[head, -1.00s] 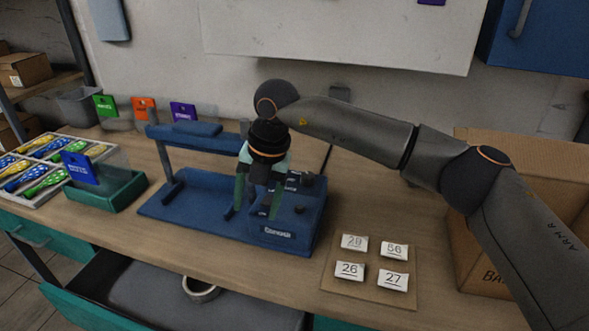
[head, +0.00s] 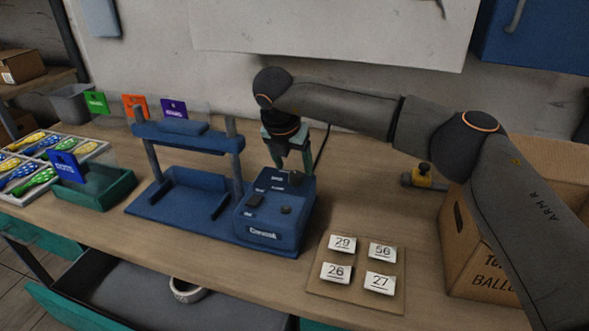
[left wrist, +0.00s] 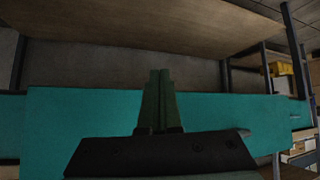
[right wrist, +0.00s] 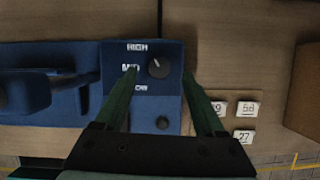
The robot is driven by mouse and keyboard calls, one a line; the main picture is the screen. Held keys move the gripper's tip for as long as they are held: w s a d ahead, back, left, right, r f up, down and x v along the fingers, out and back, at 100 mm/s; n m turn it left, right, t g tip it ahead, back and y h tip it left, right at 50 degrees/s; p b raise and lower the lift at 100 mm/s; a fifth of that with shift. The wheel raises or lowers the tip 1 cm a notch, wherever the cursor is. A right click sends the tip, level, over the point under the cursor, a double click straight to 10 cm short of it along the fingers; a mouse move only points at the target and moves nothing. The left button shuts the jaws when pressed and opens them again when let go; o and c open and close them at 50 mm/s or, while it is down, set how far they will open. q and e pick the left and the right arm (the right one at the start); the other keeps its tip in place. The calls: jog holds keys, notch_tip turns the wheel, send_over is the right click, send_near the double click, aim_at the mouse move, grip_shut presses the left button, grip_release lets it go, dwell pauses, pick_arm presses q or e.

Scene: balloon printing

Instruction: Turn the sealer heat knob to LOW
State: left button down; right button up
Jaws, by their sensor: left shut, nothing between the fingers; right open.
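The blue sealer (head: 262,222) stands on the workbench, its control box at its right end. Its dark round heat knob (right wrist: 158,67) shows in the right wrist view, beside the HIGH, MID and LOW labels. Its small white mark appears to point up and left; the exact setting is hard to tell. My right gripper (head: 292,170) is open at the back of the control box; in the right wrist view its green fingers (right wrist: 159,75) stand on either side of the knob, apart from it. My left gripper (left wrist: 160,75) is shut and empty, seen only in the left wrist view.
A second, smaller knob (right wrist: 162,122) sits on the same panel. A board (head: 318,286) with number cards lies right of the sealer, and a cardboard box (head: 475,258) stands farther right. A green bin (head: 105,193) is to the left. An open drawer is below.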

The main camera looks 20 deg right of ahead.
aim_at(295, 174)
jog(key=shift+x, duration=1.65)
grip_shut()
